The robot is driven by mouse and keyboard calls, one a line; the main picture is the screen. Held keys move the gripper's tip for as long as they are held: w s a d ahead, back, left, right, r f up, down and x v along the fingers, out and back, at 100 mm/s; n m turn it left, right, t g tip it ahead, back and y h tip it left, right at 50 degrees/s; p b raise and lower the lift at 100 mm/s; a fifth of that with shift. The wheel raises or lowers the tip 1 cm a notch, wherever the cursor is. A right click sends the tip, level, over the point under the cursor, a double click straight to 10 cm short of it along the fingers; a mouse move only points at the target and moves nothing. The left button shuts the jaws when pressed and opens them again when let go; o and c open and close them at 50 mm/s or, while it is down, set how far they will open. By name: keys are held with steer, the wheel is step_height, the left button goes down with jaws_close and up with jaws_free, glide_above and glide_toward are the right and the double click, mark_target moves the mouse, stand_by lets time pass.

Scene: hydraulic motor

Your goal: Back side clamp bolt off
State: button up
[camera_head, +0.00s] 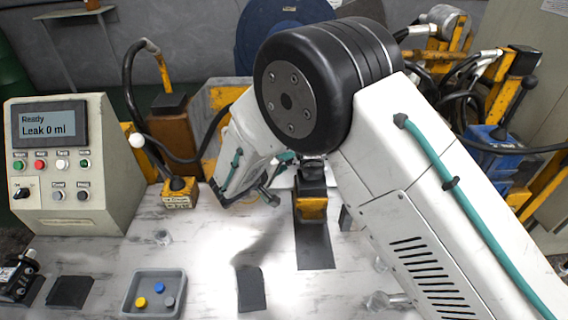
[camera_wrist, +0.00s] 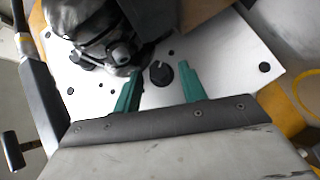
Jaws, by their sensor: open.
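A dark round bolt head or knob (camera_wrist: 160,74) with a light mark stands on a pale metal plate (camera_wrist: 222,58) in the wrist view. Whether it is the back side clamp bolt I cannot tell. My gripper (camera_wrist: 161,69) has its two green fingers apart, one on each side of the dark head in the picture, with nothing visibly held. A grey metal motor-like part (camera_wrist: 92,22) with a bolted fitting lies just left of the left finger. In the head view my arm hides much of the work area, and my gripper shows only partly near the centre.
A grey tray (camera_head: 127,308) with small yellow, blue and grey pieces sits at the front left. A control box (camera_head: 112,190) reads "Ready, Leak 0 ml". Hoses and yellow fixtures crowd the back right.

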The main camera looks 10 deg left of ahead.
jaws_close()
steer(key=shift+f, duration=0.1)
steer(key=n+t, duration=0.2)
steer(key=n, duration=0.1)
steer(key=f+n+t+h, duration=0.1)
steer(key=n+t, duration=0.2)
steer(key=n+t+h, duration=0.1)
steer(key=n+t, duration=0.2)
steer(key=n, duration=0.1)
steer(key=shift+d+f, duration=0.1)
steer(key=shift+f, duration=0.2)
stand_by(0.4)
steer(key=shift+n+t, duration=0.3)
